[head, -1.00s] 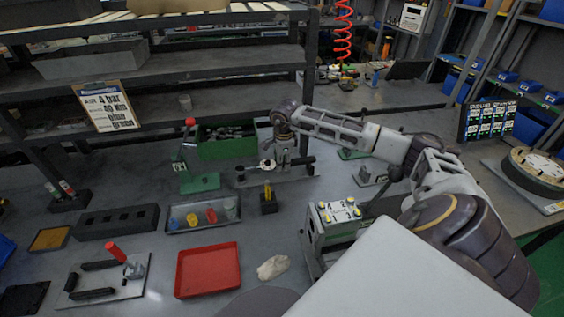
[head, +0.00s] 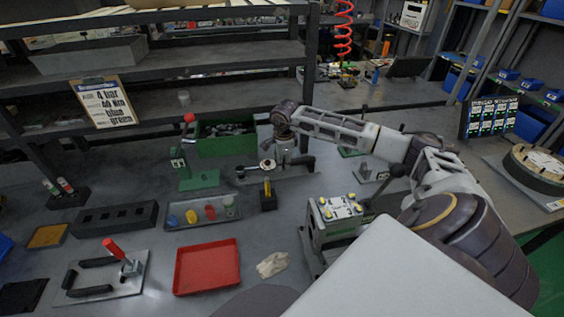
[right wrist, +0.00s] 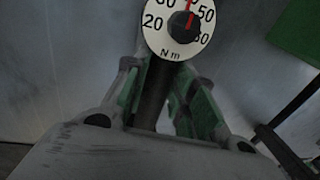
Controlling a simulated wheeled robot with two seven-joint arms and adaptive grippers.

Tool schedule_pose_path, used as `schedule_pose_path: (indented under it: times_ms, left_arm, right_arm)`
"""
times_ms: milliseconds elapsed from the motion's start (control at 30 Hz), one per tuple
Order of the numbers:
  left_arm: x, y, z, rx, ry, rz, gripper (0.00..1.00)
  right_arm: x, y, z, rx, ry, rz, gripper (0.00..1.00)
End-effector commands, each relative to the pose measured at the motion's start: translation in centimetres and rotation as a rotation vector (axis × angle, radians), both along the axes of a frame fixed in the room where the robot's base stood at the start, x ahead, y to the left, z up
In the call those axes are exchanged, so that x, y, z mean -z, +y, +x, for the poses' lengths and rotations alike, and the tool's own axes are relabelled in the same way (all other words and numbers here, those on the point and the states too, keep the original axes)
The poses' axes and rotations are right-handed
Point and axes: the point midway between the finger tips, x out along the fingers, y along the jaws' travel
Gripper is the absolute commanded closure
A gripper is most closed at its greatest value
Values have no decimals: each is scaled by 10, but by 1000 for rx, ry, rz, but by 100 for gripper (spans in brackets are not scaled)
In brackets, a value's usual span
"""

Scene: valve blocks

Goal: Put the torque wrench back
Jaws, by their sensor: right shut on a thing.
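The torque wrench shows in the right wrist view as a round white dial (right wrist: 180,27) marked N m, with a dark shaft running down from it between my fingers. In the head view its dial (head: 267,165) is small, at mid-table in front of the green bin. My right gripper (head: 284,158) is above the table there, pointing down; its green-lined fingers (right wrist: 170,105) are shut on the wrench's dark shaft. A grey plate lies beneath the wrench; I cannot tell whether they touch. My left gripper is not in view.
The green bin (head: 226,143) and a green stand with a red knob (head: 189,118) are close behind and left. A small black holder with a yellow piece (head: 268,195) stands just in front. A grey parts tray (head: 178,223), red tray (head: 207,269) and valve block fixture (head: 335,212) are nearer.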

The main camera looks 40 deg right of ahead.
Motion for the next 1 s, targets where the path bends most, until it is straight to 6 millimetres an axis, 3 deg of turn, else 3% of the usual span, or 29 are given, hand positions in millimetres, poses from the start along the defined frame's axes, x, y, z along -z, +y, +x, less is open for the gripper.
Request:
schedule_pose_path:
  times_ms: [467, 500, 667, 1000]
  left_arm:
    - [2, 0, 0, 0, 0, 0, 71]
    - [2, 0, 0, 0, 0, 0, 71]
    - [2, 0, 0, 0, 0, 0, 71]
    - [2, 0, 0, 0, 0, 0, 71]
  right_arm:
    - [2, 0, 0, 0, -2, 0, 100]
    - [2, 0, 1, 0, -2, 0, 71]
    - [2, 0, 0, 0, -1, 0, 51]
    - [4, 0, -1, 0, 2, 0, 49]
